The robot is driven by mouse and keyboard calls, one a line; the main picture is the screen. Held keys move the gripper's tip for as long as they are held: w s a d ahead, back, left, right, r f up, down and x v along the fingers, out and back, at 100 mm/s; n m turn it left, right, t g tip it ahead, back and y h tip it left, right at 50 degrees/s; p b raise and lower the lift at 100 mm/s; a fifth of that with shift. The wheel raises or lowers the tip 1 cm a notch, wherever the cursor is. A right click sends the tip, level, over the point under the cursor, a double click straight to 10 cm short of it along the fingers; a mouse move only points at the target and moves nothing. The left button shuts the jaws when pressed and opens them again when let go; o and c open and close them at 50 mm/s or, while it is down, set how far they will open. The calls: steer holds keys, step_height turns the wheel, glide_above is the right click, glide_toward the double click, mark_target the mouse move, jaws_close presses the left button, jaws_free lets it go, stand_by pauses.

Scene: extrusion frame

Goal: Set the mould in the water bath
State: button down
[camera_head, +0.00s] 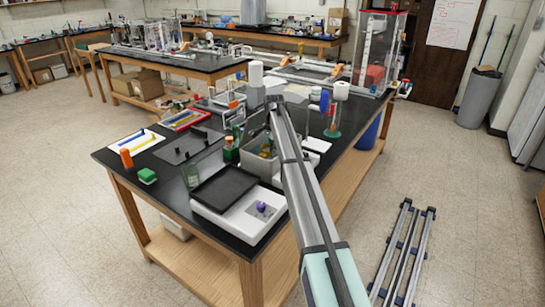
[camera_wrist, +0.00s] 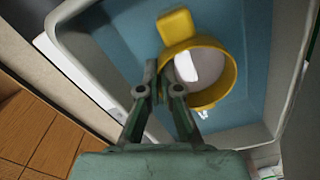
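The mould (camera_wrist: 227,75) is a yellow ring with a square tab and a pale inside. In the wrist view it is over the blue floor of the water bath (camera_wrist: 285,75), a grey-walled tub. My gripper (camera_wrist: 163,72) is within the tub, its fingers close together at the ring's left wall, seemingly shut on it. The fingertip contact is partly hidden. I cannot tell whether the mould touches the bath's floor. In the head view the bath (camera_head: 258,166) stands on the black bench, with a bit of yellow inside; my arm hides the gripper.
A white device with a dark tray (camera_head: 224,188) stands in front of the bath. A stand with a green base (camera_head: 332,131) is to the right.

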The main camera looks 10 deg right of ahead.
steer(key=shift+w+a+f+p, duration=0.15)
steer(key=shift+f+p, duration=0.5)
steer(key=shift+f, duration=0.85)
steer(key=shift+f, duration=0.2)
steer(key=c, duration=1.3)
jaws_free()
steer(key=shift+r+b, duration=1.25)
steer(key=shift+r, duration=2.7)
